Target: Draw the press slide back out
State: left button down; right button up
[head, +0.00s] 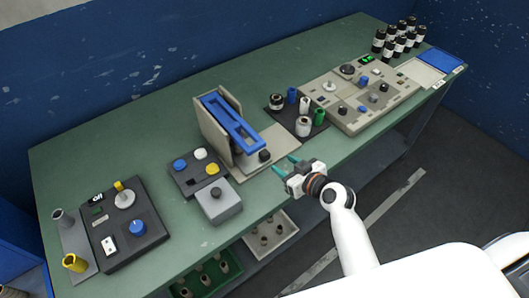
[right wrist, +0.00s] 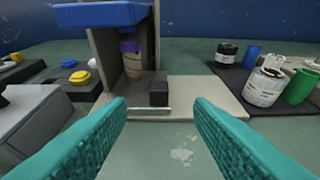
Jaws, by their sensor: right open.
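The press (head: 218,125) stands mid-table, with beige side walls and a blue frame (head: 232,123) on top. Its slide shows a black block handle (head: 264,156) at the front; the handle also shows in the right wrist view (right wrist: 159,90), with a thin light bar at its foot. Behind the handle, between the walls, stands a roll with a purple band (right wrist: 130,57). My right gripper (head: 283,166) is open and empty at the table's front edge. Its teal fingers (right wrist: 158,112) point at the handle, one to each side, short of it. My left gripper is out of view.
A button box (head: 198,170) and a grey box (head: 218,201) stand left of the press. A dark tray (head: 298,120) with several small containers lies to the right, beside a beige control panel (head: 340,95). Bare green table lies before the handle.

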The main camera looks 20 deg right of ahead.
aim_at(266, 154)
jog(key=x, duration=1.1)
jog(key=shift+a, duration=0.1)
jog(key=shift+c, duration=0.4)
jog(key=shift+s, duration=0.1)
grip_shut()
